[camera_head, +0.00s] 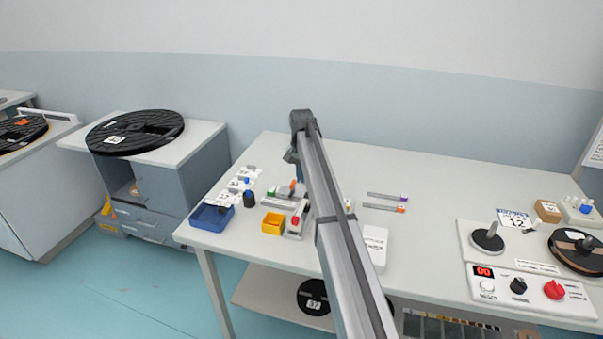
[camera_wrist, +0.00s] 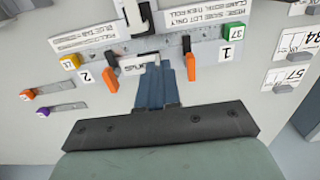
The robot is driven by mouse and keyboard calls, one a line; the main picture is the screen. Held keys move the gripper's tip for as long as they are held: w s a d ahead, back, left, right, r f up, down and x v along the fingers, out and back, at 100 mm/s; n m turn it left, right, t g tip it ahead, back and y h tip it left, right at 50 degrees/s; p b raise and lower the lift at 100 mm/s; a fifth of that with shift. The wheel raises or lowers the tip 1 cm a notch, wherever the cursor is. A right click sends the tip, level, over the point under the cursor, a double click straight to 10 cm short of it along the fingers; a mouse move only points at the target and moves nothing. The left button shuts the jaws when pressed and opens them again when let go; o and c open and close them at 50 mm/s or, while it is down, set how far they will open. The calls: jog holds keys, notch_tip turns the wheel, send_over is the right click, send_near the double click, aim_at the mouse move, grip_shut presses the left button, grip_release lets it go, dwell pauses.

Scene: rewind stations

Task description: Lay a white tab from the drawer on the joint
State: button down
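My gripper (camera_wrist: 157,68) points down over the splice block (camera_wrist: 205,47), its fingertips at the middle between two orange-tipped clamps (camera_wrist: 192,75) (camera_wrist: 110,80). The fingers look close together; I cannot tell whether they are shut or grip a tab. A small white piece (camera_wrist: 130,66) lies beside the fingertips, partly hidden. The joint is covered by the fingers and a metal part. A strip with a green tag 37 (camera_wrist: 234,31) is on side 1, and one with a yellow tag 12 (camera_wrist: 69,61) on side 2. I cannot identify the tab drawer with certainty.
Two loose strips (camera_head: 383,196) (camera_head: 383,208) lie right of my arm. A control panel (camera_head: 530,287) and spindle (camera_head: 488,238) are at the right. The table's back middle is clear.

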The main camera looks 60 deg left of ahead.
jog(key=shift+f, duration=2.15)
jog(key=shift+f, duration=1.1)
jog(key=c, duration=1.3)
grip_release()
jog(key=shift+o, duration=0.2)
notch_tip(320, 180, up, 14)
jog(key=shift+f, duration=0.1)
